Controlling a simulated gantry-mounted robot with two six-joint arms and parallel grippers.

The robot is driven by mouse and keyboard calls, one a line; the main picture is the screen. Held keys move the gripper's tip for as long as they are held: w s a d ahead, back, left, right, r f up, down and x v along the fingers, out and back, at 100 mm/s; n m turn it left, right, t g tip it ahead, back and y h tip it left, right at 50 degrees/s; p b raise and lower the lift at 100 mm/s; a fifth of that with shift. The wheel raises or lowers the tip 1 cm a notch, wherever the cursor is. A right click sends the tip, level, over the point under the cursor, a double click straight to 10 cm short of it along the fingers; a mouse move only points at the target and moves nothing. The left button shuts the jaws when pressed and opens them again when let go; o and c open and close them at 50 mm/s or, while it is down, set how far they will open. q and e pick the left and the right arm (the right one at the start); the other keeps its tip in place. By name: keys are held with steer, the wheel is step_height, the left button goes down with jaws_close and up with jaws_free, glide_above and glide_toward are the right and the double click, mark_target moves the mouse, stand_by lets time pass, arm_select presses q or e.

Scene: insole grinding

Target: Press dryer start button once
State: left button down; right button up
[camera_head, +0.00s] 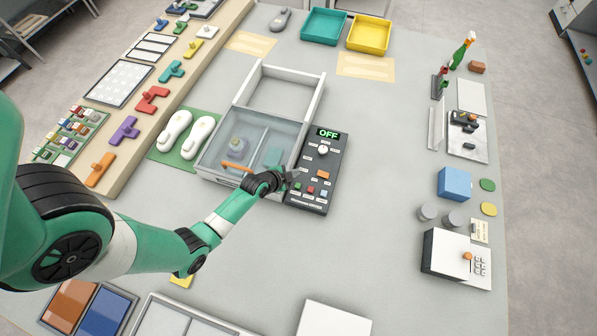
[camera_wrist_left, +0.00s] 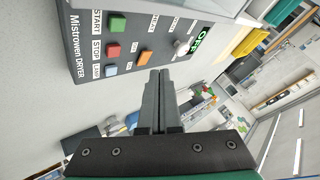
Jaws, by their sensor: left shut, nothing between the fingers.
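The dryer's control panel (camera_head: 319,173) lies beside the glass-topped dryer box (camera_head: 205,160), and its display (camera_head: 327,133) reads OFF. In the left wrist view the green button (camera_wrist_left: 117,23) sits beside the START label. My left gripper (camera_head: 294,176) is shut and empty, over the panel's left edge near the button row. Its closed fingers also show in the left wrist view (camera_wrist_left: 157,90), pointing past the panel, apart from the START button. My right gripper is not in view.
The dryer lid's orange handle (camera_head: 236,167) is close beside my left wrist. White insoles or shoe forms (camera_head: 174,130) lie on a green mat to the left. The table right of the panel is clear up to a blue box (camera_head: 454,184).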

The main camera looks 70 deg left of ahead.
mark_target(295, 187)
arm_select(q)
steer(key=shift+f, duration=0.15)
step_height(295, 187, down, 9)
steer(key=b, duration=0.8)
steer(key=shift+r, duration=0.2)
steer(key=shift+f+b, duration=0.1)
steer(key=shift+b, duration=0.2)
stand_by(1.3)
steer(key=shift+f+b, duration=0.3)
steer(key=shift+f+b, duration=0.45)
steer(key=shift+f, duration=0.05)
stand_by(0.5)
steer(key=shift+r, duration=0.15)
steer(key=shift+r+p, duration=0.8)
steer(key=shift+p, duration=0.05)
